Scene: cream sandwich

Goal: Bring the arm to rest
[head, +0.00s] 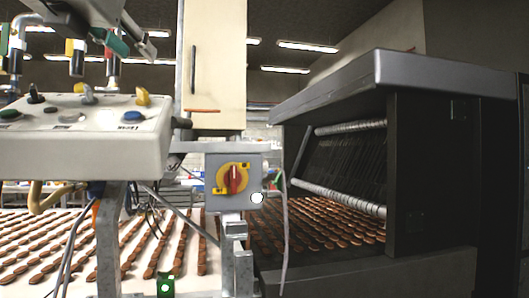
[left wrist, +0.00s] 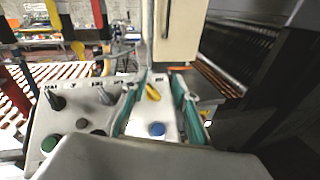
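My left gripper (head: 120,40) is at the upper left of the head view, above the control panel (head: 90,150), with a teal finger pad showing. In the left wrist view the left gripper (left wrist: 155,86) has its two teal fingers well apart, with nothing held between them. Through the gap show a yellow knob (left wrist: 153,92) and a blue button (left wrist: 157,129) on the panel; the fingers look apart from both. In the head view the yellow knob (head: 142,97) stands upright above the blue button (head: 133,116). My right gripper is in neither view.
A grey box with a red and yellow rotary switch (head: 232,179) is right of the panel. A pale cabinet (head: 218,70) stands behind. A dark machine housing (head: 430,170) fills the right. Rows of brown biscuits (head: 60,240) lie on the conveyor. Handles (head: 75,55) hang near the left gripper.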

